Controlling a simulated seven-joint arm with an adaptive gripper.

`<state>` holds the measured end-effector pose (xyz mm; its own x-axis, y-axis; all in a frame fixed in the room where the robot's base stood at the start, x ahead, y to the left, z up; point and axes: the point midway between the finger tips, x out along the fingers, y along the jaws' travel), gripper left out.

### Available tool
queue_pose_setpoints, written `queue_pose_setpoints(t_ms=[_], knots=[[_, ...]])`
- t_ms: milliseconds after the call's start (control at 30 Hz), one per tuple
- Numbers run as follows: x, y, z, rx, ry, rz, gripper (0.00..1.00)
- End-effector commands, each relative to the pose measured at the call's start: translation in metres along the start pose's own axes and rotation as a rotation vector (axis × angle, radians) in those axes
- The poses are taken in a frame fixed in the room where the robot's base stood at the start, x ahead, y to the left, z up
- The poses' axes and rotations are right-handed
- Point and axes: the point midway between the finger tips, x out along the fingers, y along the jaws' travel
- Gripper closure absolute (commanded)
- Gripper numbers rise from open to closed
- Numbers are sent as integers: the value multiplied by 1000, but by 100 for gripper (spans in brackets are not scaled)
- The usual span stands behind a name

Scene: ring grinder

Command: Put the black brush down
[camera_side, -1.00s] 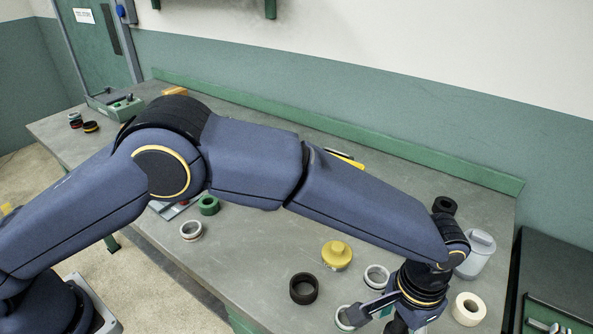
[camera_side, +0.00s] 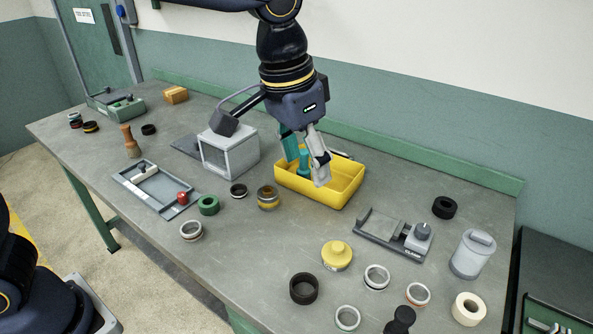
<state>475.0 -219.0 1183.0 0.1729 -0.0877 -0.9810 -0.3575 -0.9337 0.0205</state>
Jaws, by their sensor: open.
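A black knobbed object (camera_side: 400,320), which looks like the black brush, stands on the table at the bottom edge of the view, partly cut off. My gripper (camera_side: 305,168) is far from it, up and to the left, pointing down over the yellow bin (camera_side: 342,197). The gripper is open. A teal item (camera_side: 303,160) shows in the bin between or beside the fingers; I cannot tell whether they touch it.
A grey box (camera_side: 230,150) stands left of the bin. A wooden-handled brush (camera_side: 131,141) stands at left.

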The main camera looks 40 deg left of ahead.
Motion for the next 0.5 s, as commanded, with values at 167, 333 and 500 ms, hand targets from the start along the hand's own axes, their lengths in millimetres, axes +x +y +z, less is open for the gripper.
queue_pose_setpoints(t_ms=[167,333,500], knots=[[-48,-94,89,-154,135,-43,33],[-50,-134,173,-268,235,-96,33],[-38,-145,219,-328,288,-133,33]])
